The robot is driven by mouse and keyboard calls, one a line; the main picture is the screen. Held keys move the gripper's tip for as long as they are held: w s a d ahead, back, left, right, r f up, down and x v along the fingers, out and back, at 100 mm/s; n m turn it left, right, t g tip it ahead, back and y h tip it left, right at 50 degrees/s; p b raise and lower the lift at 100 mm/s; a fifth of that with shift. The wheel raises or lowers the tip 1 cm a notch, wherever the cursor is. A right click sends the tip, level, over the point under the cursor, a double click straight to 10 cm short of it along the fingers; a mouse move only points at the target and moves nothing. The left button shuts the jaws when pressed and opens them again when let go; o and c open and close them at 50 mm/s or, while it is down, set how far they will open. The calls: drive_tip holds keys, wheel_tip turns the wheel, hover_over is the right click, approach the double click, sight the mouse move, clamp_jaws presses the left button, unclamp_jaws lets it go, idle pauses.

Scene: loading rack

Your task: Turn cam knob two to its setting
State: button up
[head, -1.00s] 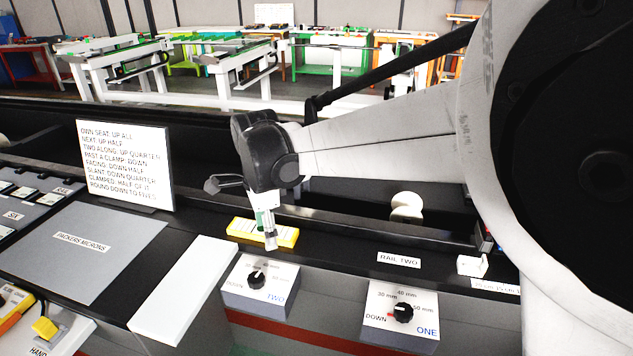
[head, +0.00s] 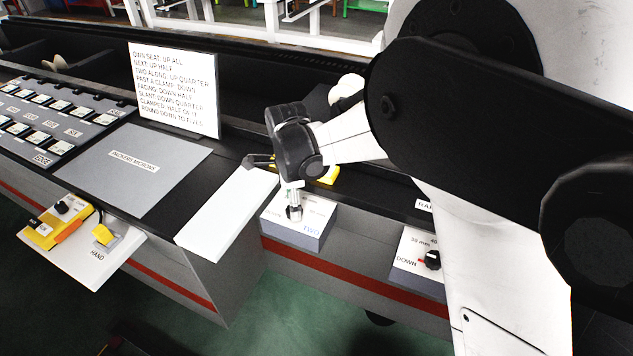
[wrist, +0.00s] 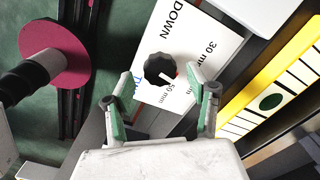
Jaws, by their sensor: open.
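Cam knob two is a black fluted dial (wrist: 161,69) with a red and white pointer mark, on a white plate (wrist: 205,25) lettered DOWN, 30 mm and 50 mm in the wrist view. The mark points towards the lower right, near the 50 mm end. My gripper (wrist: 165,88) is open, its two green-backed fingers apart on either side of the knob's near side; I cannot tell whether they touch it. In the head view my gripper (head: 294,212) is over the box marked TWO (head: 308,233) and hides most of its knob.
Knob one (head: 432,260) sits on its own box at the right. A white slab (head: 228,212) lies left of box two. A yellow block (wrist: 262,85) is beside the plate. A text sign (head: 175,88) stands behind. A hand control (head: 60,220) is at lower left.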

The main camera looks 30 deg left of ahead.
drive_tip(key=shift+f, duration=1.15)
drive_tip(key=shift+c, duration=0.5)
drive_tip(key=c, duration=1)
drive_tip(key=shift+c, duration=0.2)
